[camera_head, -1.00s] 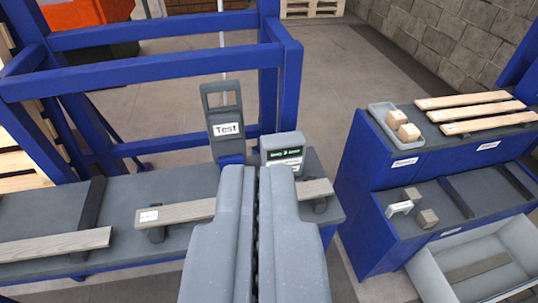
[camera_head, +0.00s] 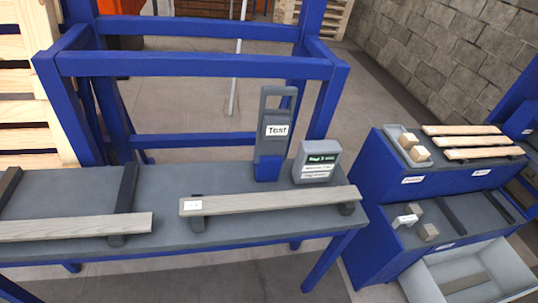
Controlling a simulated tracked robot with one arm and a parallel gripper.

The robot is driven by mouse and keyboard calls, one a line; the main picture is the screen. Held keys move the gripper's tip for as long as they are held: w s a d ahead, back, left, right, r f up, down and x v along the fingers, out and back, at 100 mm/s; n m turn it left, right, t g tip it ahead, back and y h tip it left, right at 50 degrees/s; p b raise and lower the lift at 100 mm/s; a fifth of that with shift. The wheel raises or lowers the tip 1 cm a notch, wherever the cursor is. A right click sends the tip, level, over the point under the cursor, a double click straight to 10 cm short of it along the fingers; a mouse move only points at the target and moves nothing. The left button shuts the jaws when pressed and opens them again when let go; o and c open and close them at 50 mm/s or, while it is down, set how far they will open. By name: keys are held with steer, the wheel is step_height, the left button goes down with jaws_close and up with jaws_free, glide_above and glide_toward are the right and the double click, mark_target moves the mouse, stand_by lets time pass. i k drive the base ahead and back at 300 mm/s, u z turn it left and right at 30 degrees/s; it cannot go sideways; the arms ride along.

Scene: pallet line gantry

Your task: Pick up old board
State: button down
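A grey, weathered board (camera_head: 275,200) lies level across two dark supports on the grey table with a blue frame, in the middle of the view. It has a small white label near its left end. A second grey board (camera_head: 75,228) lies on dark supports at the left of the same table, cut off by the picture's edge. Either could be the old board; the label is too small to read. My gripper is not in view, and nothing covers the middle board.
A tester marked "Test" (camera_head: 277,135) and a small display box (camera_head: 317,160) stand behind the middle board. A blue frame (camera_head: 195,65) rises behind the table. At right, a blue two-level bench (camera_head: 368,205) bears pale boards (camera_head: 462,129); a grey bin (camera_head: 425,285) stands below.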

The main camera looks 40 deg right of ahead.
mark_target(206, 206)
steer(key=u, duration=0.3)
steer(key=k, duration=1.4)
steer(key=z, duration=1.25)
steer(key=i, duration=1)
steer(key=u, duration=0.1)
